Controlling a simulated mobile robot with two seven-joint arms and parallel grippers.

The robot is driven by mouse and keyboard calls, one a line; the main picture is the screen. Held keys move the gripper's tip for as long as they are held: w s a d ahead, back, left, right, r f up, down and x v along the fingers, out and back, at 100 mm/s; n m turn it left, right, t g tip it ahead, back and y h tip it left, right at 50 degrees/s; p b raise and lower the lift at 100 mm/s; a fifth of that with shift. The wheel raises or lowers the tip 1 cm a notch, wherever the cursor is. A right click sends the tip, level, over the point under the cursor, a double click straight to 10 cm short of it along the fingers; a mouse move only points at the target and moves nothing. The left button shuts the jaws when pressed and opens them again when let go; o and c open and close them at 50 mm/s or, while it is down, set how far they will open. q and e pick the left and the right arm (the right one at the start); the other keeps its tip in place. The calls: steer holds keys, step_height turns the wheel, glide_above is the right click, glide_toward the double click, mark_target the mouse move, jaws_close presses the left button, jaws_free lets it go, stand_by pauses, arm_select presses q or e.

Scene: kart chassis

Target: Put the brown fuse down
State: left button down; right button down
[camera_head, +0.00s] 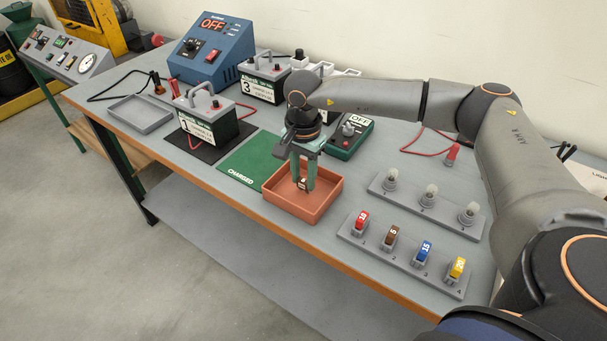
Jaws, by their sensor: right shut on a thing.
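My right gripper (303,180) points down over the orange tray (325,205), its fingers reaching inside the tray's walls. It is shut on a small brown fuse (303,185). I cannot tell whether the fuse touches the tray floor. Another brown fuse, marked 5, (391,236) stands in slot 2 of the grey fuse holder (402,263), between a red fuse (361,220) and a blue fuse (424,251). A yellow fuse (456,267) stands in slot 4. My left gripper is not in view.
A green CHARGED mat (252,157) lies left of the tray. Boxed batteries (212,122) and a blue unit reading OFF (216,55) stand further left. A green tester (348,137) stands behind the tray. A grey rack with several bulbs (428,205) is at right.

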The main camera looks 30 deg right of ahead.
mark_target(303, 180)
steer(key=shift+f, duration=0.1)
steer(key=c, duration=1)
jaws_free()
steer(key=shift+f, duration=0.1)
steer(key=o, duration=0.5)
steer(key=shift+c, duration=0.2)
step_height(303, 180, up, 12)
steer(key=shift+r, duration=0.25)
